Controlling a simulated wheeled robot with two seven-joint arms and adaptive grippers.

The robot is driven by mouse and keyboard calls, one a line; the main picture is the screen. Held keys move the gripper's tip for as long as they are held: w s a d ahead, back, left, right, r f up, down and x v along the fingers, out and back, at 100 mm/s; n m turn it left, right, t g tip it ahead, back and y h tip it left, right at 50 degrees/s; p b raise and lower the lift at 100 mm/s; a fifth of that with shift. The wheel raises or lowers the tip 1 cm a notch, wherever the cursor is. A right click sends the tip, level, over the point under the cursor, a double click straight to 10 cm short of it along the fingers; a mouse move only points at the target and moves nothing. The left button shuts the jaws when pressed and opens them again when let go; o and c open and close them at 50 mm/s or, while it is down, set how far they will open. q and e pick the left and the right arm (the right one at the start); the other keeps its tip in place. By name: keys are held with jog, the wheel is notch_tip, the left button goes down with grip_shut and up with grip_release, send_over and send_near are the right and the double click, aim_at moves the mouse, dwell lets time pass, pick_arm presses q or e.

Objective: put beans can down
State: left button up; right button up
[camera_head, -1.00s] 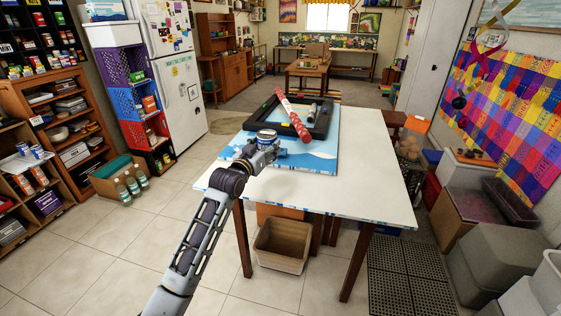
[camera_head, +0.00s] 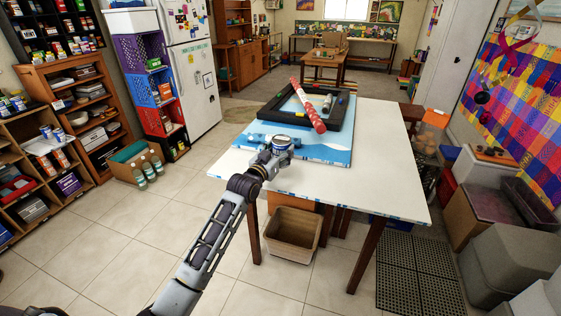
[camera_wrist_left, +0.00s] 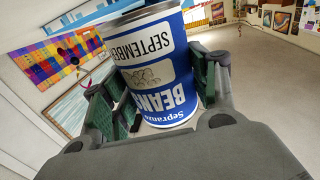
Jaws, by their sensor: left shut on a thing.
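The beans can (camera_wrist_left: 155,70) is blue and white, with "BEANS" and "SEPTEMBER" on its label. It fills the middle of the left wrist view, between the two fingers of my left gripper (camera_wrist_left: 150,95). In the head view the can (camera_head: 281,145) is small, at the end of my left arm, by the left front part of the white table (camera_head: 375,160). My left gripper (camera_head: 268,158) is shut on it. I cannot tell whether the can touches anything below. My right gripper is not in view.
A blue-and-white picture board (camera_head: 335,150) lies on the table, with a black frame (camera_head: 272,114) and a red patterned roll (camera_head: 308,108) on it. The table's right side is bare. A beige bin (camera_head: 292,232) stands below. Crates (camera_head: 165,90) and shelves are at the left.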

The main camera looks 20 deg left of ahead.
pick_arm(q)
jog(key=shift+f, duration=0.25)
jog(key=shift+f, duration=1.9)
jog(key=shift+f, duration=0.1)
jog(key=o, duration=1.3)
jog(key=shift+o, duration=0.2)
jog(key=shift+f, duration=0.1)
